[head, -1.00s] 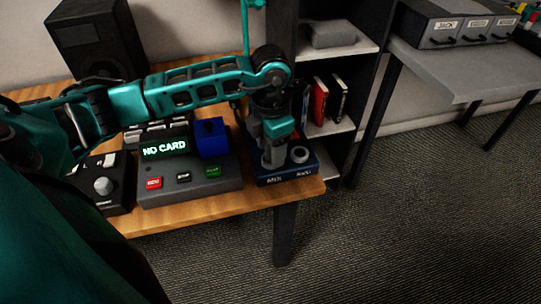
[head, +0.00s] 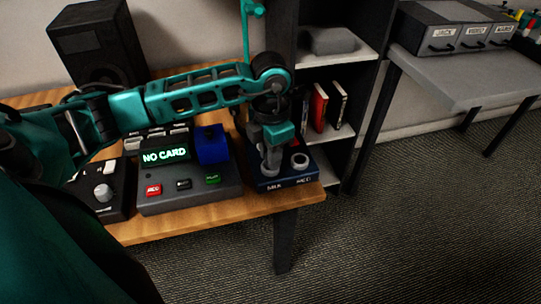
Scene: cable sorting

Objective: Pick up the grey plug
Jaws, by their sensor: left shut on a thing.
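My left gripper (head: 270,166) points down over the blue box (head: 307,180) at the table's right end. It is shut on a grey thing at the box's left socket, which I take to be the grey plug. The fingers hide most of it, and I cannot tell whether it is seated in the socket or clear of it. A round, pale-rimmed socket (head: 299,161) shows open to the right of the gripper. My right gripper is not in view.
A grey console (head: 190,192) with a "NO CARD" screen and a blue block (head: 212,145) stands just left of the box. A dark shelf (head: 345,150) with books rises behind. A grey table (head: 460,75) with labelled drawers is at right.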

